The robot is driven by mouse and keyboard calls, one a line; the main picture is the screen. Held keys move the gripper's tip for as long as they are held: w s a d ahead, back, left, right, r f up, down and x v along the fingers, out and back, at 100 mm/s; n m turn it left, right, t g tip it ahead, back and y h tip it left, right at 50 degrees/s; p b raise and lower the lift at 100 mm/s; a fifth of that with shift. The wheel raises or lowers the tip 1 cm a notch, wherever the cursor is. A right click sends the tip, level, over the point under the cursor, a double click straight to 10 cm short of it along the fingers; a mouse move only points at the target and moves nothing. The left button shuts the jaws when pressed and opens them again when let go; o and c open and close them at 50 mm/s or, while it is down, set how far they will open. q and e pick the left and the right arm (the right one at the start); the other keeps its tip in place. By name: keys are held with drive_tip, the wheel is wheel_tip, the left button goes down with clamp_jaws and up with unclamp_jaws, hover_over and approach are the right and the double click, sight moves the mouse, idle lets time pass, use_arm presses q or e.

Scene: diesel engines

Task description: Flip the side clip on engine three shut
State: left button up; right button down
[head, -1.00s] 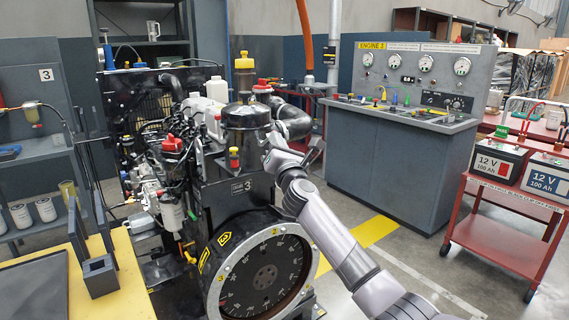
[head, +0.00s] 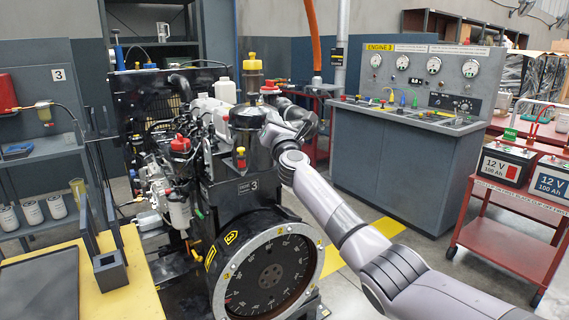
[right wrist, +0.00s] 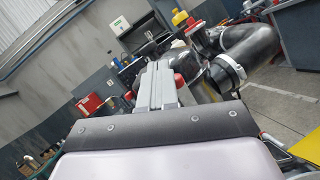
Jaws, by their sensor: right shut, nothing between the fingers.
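Engine three (head: 228,192), marked with a 3, stands in the middle of the head view. The hose also shows at the right of the right wrist view (right wrist: 256,48). I cannot make out the side clip or its position. My right gripper (head: 307,126) is at the right side of the canister, partly hidden in the head view. In the right wrist view its fingers (right wrist: 156,78) are together and empty, close to dark engine parts. My left gripper is not in view.
A grey gauge console (head: 400,150) stands behind on the right. A red cart (head: 515,255) with batteries is at the right. A yellow-topped bench (head: 135,290) with dark posts is at the left front. Open floor lies between engine and cart.

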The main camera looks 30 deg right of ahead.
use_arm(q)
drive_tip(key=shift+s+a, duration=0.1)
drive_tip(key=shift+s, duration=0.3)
use_arm(e)
drive_tip(key=shift+w+a+r+n+g, duration=0.1)
drive_tip(key=shift+w+r+n+g, duration=0.3)
drive_tip(key=shift+w+g, duration=0.3)
drive_tip(key=shift+w, duration=0.15)
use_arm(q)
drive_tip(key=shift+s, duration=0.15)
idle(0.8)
